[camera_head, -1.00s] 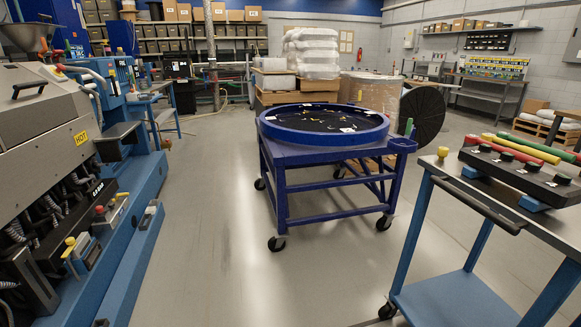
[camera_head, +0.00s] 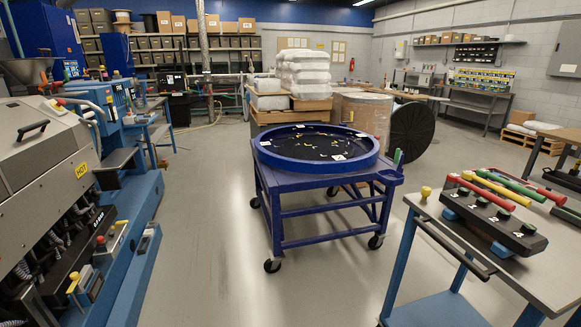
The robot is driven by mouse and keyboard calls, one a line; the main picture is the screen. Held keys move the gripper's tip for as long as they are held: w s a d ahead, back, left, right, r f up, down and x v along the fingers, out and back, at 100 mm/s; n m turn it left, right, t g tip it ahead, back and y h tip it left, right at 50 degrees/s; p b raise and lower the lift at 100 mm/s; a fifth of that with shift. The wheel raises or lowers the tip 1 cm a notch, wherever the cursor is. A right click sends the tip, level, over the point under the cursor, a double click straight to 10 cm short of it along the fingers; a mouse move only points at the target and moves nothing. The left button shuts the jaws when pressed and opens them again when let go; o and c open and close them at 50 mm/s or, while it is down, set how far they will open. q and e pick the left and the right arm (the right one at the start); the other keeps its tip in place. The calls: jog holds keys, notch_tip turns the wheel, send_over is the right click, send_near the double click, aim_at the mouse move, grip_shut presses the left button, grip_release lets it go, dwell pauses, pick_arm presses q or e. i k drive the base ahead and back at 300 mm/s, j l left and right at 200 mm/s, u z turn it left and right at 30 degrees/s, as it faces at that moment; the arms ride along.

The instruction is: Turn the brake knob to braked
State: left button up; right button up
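Another yellow knob (camera_head: 74,277) sits on the machine at the left, beside a red one. Neither of my grippers shows in this view, and nothing touches the knobs.
A blue wheeled table (camera_head: 310,183) with a round blue tray (camera_head: 262,158) stands mid-floor. The cart carries a black block (camera_head: 500,228) and red, yellow and green bars. A grey machine (camera_head: 40,150) lines the left. Floor between is clear.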

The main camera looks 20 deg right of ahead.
aim_at(426, 191)
jog(key=z, duration=1.6)
jog(key=i+z, duration=0.45)
